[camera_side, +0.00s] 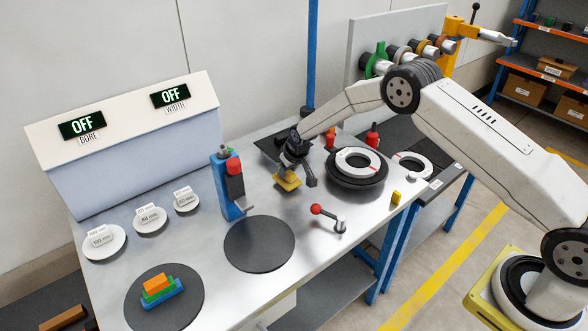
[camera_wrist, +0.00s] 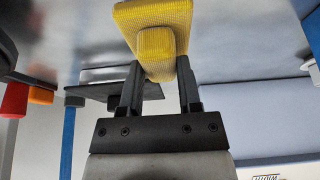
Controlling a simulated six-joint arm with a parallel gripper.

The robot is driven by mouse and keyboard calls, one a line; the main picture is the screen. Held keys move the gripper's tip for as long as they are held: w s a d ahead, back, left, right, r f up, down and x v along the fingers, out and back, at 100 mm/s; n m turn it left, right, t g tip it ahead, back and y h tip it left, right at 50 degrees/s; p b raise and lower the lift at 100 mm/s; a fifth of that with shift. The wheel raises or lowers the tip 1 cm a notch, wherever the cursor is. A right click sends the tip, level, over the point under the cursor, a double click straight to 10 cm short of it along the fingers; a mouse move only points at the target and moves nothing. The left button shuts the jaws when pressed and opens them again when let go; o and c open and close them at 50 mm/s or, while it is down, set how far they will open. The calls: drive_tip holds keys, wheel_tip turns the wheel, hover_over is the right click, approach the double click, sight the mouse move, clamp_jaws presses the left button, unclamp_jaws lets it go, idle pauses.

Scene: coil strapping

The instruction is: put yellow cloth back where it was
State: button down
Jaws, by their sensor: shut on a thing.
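The yellow cloth (camera_side: 287,183) is a flat textured pad with a raised block on it. My gripper (camera_side: 292,173) points down at the middle back of the metal table and is shut on the cloth. In the wrist view the cloth (camera_wrist: 177,17) shows between and beyond the two dark fingers of my gripper (camera_wrist: 160,72). In the side view it is at or just above the table top; I cannot tell whether it touches. A dark flat plate (camera_side: 268,146) lies just behind my gripper, partly hidden by it.
A blue post tool (camera_side: 228,190) stands left of my gripper. A red-knobbed lever (camera_side: 328,216) is in front, and a coil with a white ring (camera_side: 358,162) is to the right. A black disc (camera_side: 259,244) lies bare; another (camera_side: 134,308) holds stacked coloured blocks (camera_side: 158,289).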

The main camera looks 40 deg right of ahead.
drive_tip(key=shift+f, duration=0.5)
drive_tip(key=shift+f, duration=0.1)
drive_tip(key=shift+c, duration=1.4)
unclamp_jaws()
drive_tip(key=shift+v, duration=0.95)
drive_tip(key=v, duration=1)
drive_tip(key=shift+s, duration=0.1)
